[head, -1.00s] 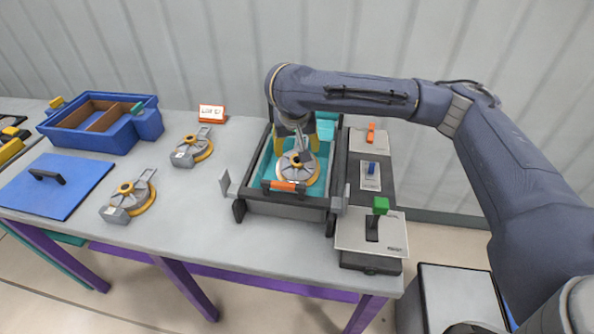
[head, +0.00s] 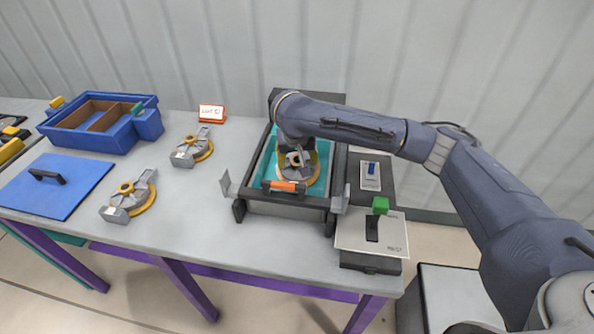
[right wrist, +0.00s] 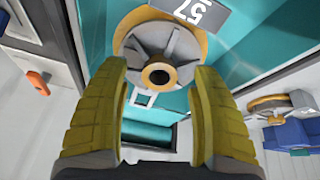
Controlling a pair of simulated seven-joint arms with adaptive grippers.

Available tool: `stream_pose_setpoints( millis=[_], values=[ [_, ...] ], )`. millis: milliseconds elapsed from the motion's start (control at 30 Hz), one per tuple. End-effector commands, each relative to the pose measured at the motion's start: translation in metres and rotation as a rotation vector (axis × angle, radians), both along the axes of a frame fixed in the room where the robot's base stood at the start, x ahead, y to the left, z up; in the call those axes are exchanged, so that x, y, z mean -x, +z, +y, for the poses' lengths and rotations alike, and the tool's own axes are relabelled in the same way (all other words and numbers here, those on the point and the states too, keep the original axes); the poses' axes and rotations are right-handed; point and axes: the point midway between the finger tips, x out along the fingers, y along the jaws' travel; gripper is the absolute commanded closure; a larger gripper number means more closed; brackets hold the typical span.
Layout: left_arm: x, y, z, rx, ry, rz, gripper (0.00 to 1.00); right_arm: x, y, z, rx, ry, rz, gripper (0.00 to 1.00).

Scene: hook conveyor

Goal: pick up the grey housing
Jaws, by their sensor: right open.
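A grey housing (head: 295,174) with a yellow-orange ring lies in the teal-lined bin of the black-framed fixture. My right gripper (head: 297,156) is over it, pointing down, and my arm hides its back part in the head view. In the right wrist view the housing (right wrist: 155,45) shows its round grey face, dark centre hole and a label ending in "57". The yellow fingers of my right gripper (right wrist: 160,70) are spread apart near the disc's edge, with nothing held between them. I cannot tell whether they touch it. My left gripper is not in view.
Two similar housings lie on the table, one near (head: 131,194) and one farther back (head: 192,149). A blue divided box (head: 105,140) and a blue lid (head: 75,190) are at left. A switch panel (head: 350,230) stands right of the bin. The bin walls surround my gripper.

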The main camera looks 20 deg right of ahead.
Motion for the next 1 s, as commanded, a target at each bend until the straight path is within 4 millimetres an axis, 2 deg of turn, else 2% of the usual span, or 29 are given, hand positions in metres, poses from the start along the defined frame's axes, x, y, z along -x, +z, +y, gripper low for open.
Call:
stream_pose_setpoints(
  millis=[200, 533, 1000],
  values=[
    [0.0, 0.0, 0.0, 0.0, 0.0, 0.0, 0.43, -0.006, -0.016, -0.003, -0.001, -0.002, 0.002, 0.36],
    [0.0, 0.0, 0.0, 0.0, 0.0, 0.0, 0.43, -0.007, -0.018, -0.003, 0.0, -0.001, 0.0, 0.36],
    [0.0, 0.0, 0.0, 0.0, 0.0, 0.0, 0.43, -0.007, -0.018, -0.003, 0.0, -0.001, 0.0, 0.9]
  ],
)
